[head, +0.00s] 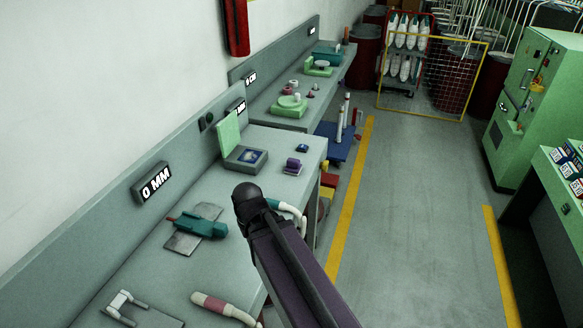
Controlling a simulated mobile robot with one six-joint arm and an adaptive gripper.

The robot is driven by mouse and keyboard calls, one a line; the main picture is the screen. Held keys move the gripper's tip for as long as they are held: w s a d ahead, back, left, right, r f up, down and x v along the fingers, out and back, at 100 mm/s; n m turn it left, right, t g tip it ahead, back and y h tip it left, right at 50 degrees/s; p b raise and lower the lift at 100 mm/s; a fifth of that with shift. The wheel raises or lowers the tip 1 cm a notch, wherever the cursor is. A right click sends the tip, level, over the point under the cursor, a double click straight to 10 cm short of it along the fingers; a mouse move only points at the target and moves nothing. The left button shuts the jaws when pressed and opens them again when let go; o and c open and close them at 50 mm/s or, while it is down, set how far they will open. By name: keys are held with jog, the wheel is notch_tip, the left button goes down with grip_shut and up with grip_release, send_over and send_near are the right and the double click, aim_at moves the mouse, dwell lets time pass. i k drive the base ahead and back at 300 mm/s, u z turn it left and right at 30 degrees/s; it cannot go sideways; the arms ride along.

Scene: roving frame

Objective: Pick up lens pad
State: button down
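I cannot tell for certain which item is the lens pad. My gripper's fingers do not show.
A teal tool (201,226) lies on a grey plate. A white-and-pink handled tool (215,306) and a small white bracket (120,305) are nearer. A second bench behind holds green devices (290,106). The grey aisle floor (420,220) is clear; a green cabinet (537,100) stands right.

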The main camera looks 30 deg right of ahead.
aim_at(293, 166)
jog(key=k, duration=1.35)
jog(key=z, duration=0.65)
jog(key=i, duration=1.6)
jog(key=u, duration=0.3)
